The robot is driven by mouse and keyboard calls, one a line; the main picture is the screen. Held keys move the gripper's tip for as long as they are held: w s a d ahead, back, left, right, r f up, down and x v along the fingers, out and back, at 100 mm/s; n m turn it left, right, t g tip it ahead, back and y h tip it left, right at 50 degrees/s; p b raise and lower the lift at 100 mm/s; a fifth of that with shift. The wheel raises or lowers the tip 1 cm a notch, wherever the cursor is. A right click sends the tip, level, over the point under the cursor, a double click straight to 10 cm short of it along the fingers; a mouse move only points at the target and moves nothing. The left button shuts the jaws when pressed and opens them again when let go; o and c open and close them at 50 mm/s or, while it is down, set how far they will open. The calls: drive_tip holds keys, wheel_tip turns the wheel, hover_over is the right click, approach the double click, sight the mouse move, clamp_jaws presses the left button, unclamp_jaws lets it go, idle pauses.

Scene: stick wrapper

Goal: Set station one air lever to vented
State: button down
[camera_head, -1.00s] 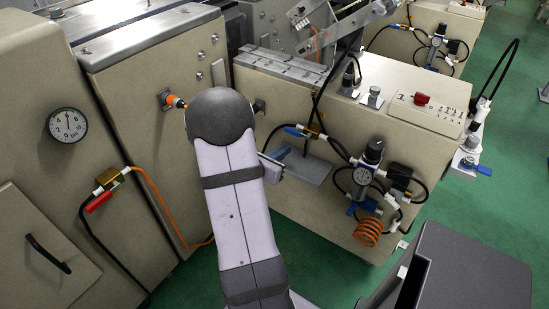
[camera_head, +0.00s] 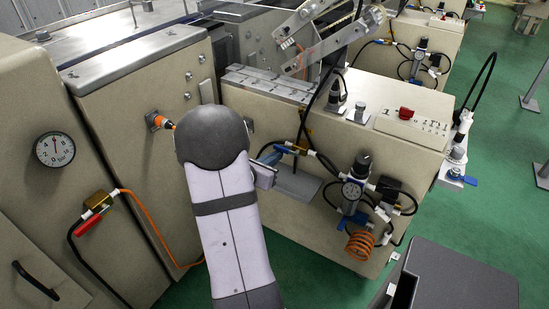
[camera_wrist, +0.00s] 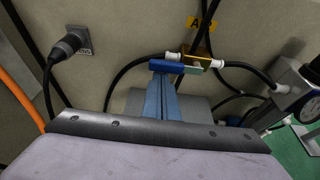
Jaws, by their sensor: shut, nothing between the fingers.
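The station one air lever is a blue handle (camera_head: 287,149) on a brass valve on the front of the cabinet marked 1. In the wrist view the blue handle (camera_wrist: 166,67) lies roughly level, pointing left from the brass valve (camera_wrist: 200,58) below a yellow "A" label (camera_wrist: 193,22). My gripper (camera_wrist: 162,76) is shut and empty, its blue fingers directly at the handle. I cannot tell whether they touch it. In the head view my arm hides part of the gripper (camera_head: 268,165).
Black hoses run from both sides of the valve. A grey plate (camera_head: 297,184) sits below it. A gauge and regulator (camera_head: 353,188) with an orange coil (camera_head: 359,245) stand to the right. A red-handled valve (camera_head: 90,222) is on the left cabinet. Green floor is open at right.

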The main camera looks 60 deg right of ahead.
drive_tip(key=shift+r+m+t+b, duration=0.25)
drive_tip(key=shift+m+t+b, duration=0.2)
drive_tip(key=shift+b, duration=0.7)
drive_tip(key=r+m+t+b, duration=0.1)
drive_tip(key=b, duration=0.3)
drive_tip(key=r+m+b, duration=0.1)
drive_tip(key=m+b, duration=0.1)
drive_tip(key=b, duration=0.1)
drive_tip(key=shift+m+t+b, duration=0.25)
drive_tip(key=shift+t+b, duration=0.1)
drive_tip(key=shift+s+r+b, duration=0.2)
drive_tip(key=shift+r+b, duration=0.3)
drive_tip(key=shift+b, duration=0.1)
drive_tip(key=shift+s+r+b, duration=0.2)
drive_tip(key=shift+r+b, duration=0.3)
drive_tip(key=shift+b, duration=0.1)
drive_tip(key=shift+s+r+b, duration=0.65)
drive_tip(key=shift+r+b, duration=0.05)
drive_tip(key=shift+r, duration=0.1)
drive_tip(key=p, duration=0.2)
approach(277, 147)
drive_tip(key=v, duration=0.2)
drive_tip(key=shift+a, duration=0.3)
